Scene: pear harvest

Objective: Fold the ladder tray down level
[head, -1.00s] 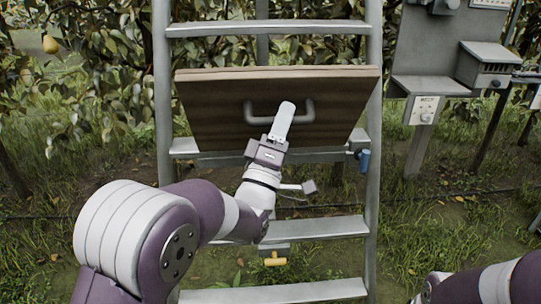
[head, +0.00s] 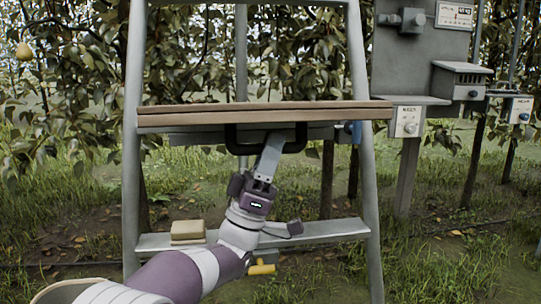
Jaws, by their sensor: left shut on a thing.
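The wooden ladder tray (head: 262,112) lies about level across the grey ladder (head: 130,190), seen nearly edge-on. Its dark handle (head: 297,146) hangs below the front edge. My left gripper (head: 271,150) reaches up from below and is shut on the handle; its fingertips are partly hidden under the tray. My right gripper is not in view.
A tan block (head: 188,232) sits on a lower rung (head: 315,231), and a yellow knob (head: 262,268) is below that rung. A blue part (head: 356,131) is at the tray's right end. A grey panel stand (head: 412,60) stands at the right. A pear (head: 24,52) hangs far left.

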